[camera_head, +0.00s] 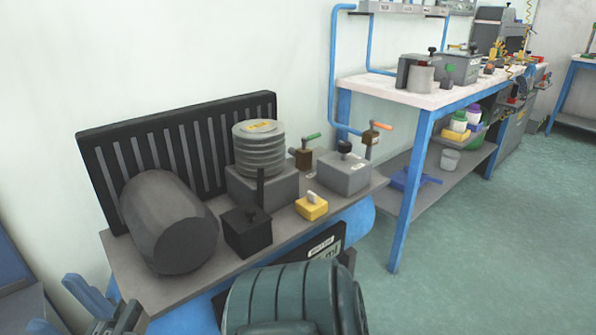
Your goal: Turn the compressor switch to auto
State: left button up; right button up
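The compressor has a grey top plate (125,265) over a blue tank (360,222). On its front edge sits a black box (248,235) with an upright black lever (261,188). To its right is a small yellow box (311,208) with a pale knob (312,197). I cannot read which of these is marked auto, or its setting. My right gripper (92,298) shows only in part at the bottom left, with blue fingers, apart from both boxes; its opening is unclear. My teal arm link (295,298) covers the compressor's lower front. My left gripper is not in view.
A grey motor cylinder (168,222), a ribbed pump head (259,150) and a black slatted guard (180,135) stand on the plate. A grey block (343,172) and orange-handled valve (376,130) are at right. A workbench (445,92) stands beyond; floor at right is clear.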

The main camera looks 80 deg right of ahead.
aim_at(345, 147)
jog(key=z, duration=3.05)
